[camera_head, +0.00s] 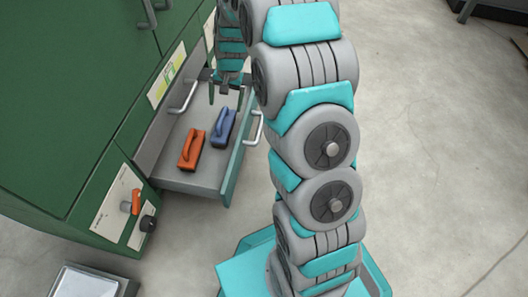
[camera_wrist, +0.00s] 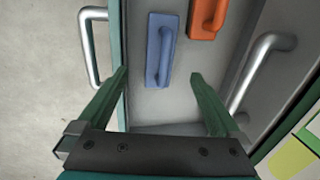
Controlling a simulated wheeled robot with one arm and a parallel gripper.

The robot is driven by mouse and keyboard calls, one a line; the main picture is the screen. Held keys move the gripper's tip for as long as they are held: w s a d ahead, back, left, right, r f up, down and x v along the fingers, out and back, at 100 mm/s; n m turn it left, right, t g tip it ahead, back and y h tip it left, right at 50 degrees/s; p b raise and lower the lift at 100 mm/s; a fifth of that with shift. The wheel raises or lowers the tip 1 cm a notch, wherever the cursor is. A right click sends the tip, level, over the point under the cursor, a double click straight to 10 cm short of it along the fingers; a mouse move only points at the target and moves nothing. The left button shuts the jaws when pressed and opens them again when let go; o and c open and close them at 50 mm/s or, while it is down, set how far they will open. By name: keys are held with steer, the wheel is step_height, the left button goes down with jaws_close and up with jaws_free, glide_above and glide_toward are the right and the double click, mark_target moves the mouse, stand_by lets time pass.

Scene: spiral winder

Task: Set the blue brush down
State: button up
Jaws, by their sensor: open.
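The blue brush (camera_head: 223,126) lies flat in an open grey drawer (camera_head: 200,182). It also shows in the wrist view (camera_wrist: 161,50), with its handle facing up. An orange brush (camera_head: 190,150) lies beside it in the same drawer, and in the wrist view (camera_wrist: 207,18) it is right of the blue brush. My gripper (camera_head: 226,90) is over the drawer's far end. In the wrist view its two green fingers (camera_wrist: 158,75) are spread wide and empty. The blue brush shows between and beyond them, apart from both fingers.
The drawer front has a bar handle (camera_head: 257,128). Another bar handle (camera_head: 184,97) is on the green cabinet (camera_head: 75,90) side. An orange knob (camera_head: 136,201) and a black knob (camera_head: 148,223) stick out of the cabinet panel. Bare floor (camera_head: 430,130) lies to the right.

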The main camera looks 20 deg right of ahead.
steer(key=s+a+r+n, duration=0.2)
steer(key=s+r, duration=0.6)
steer(key=s, duration=0.1)
steer(key=s+r+n+g+h, duration=0.1)
steer(key=s+r, duration=0.3)
steer(key=s, duration=1.1)
steer(key=s+r+n+g, duration=0.2)
steer(key=s+r+n, duration=0.2)
steer(key=s, duration=1.2)
steer(key=shift+s+r+h, duration=0.15)
steer(key=shift+s+h, duration=0.15)
steer(key=shift+h, duration=0.1)
